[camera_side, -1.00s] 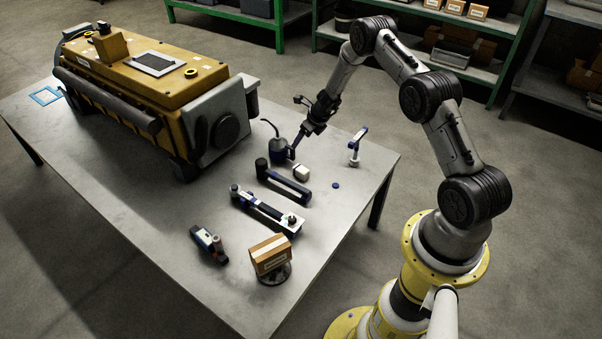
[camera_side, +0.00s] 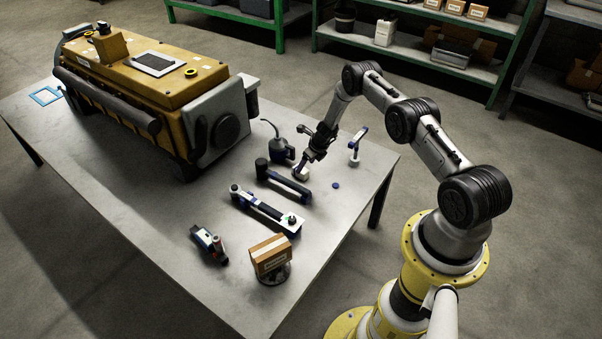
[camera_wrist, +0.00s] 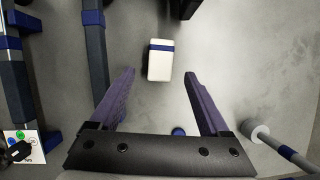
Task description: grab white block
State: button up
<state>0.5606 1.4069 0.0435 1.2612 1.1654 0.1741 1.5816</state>
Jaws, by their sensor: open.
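The white block (camera_wrist: 159,64) lies on the grey table, with a blue band across it. In the wrist view it sits just beyond the fingertips, roughly centred between the two fingers. In the side view the block (camera_side: 301,173) is partly hidden by my gripper (camera_side: 300,163), which is low over the table right at it. In the wrist view my gripper (camera_wrist: 159,73) is open, with its purple fingers spread wider than the block. No contact between fingers and block shows.
A dark bar tool (camera_side: 284,183) lies close to the block, and an oil can (camera_side: 281,148) stands behind it. A small upright tool (camera_side: 356,146) and a blue disc (camera_side: 336,185) are to the right. A yellow engine (camera_side: 150,85) fills the table's left.

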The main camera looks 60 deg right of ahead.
aim_at(303, 170)
jog(key=shift+x, duration=2.65)
grip_shut()
